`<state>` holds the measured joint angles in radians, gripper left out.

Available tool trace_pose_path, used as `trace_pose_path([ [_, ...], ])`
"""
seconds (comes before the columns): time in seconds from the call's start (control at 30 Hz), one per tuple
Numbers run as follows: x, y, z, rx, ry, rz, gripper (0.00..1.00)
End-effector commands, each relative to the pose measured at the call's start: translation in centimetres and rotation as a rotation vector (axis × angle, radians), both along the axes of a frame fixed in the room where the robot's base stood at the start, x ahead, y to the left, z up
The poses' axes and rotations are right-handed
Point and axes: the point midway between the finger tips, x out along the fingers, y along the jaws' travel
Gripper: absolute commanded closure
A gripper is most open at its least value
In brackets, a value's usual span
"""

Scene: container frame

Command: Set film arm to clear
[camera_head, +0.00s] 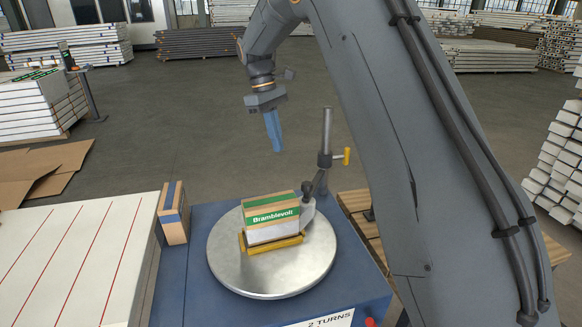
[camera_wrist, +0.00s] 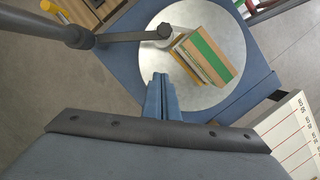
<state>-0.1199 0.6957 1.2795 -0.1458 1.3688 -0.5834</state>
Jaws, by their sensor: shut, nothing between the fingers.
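The film arm (camera_head: 326,140) is a grey post with a yellow handle (camera_head: 347,156) on its right side, beyond the turntable's right edge. A thin link runs from it to a pale grey end piece (camera_head: 308,214) that stands close beside the box; I cannot tell if they touch. The film arm (camera_wrist: 118,37) also shows in the wrist view, reaching over the turntable. My gripper (camera_head: 277,149) is shut and empty, pointing down in the air left of the post. In the wrist view its blue fingers (camera_wrist: 161,77) are together.
A Bramblevoll box (camera_head: 271,222) sits on a yellow frame on the round metal turntable (camera_head: 233,275), on a blue base (camera_head: 190,300). A small box (camera_head: 173,222) stands at its left. A "2 TURNS" label (camera_head: 328,321) and red button (camera_head: 370,322) are in front. Open floor lies behind.

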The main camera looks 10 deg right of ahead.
Motion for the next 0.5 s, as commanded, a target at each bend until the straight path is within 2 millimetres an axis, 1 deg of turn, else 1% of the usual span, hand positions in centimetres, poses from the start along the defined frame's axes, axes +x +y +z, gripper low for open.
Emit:
trace_pose_path([
  [0.17,-0.5,-0.4,-1.8,-0.001,0.004,0.0,1.0],
  [0.5,-1.7,-1.5,-8.2,-0.001,0.005,-0.002,1.0],
])
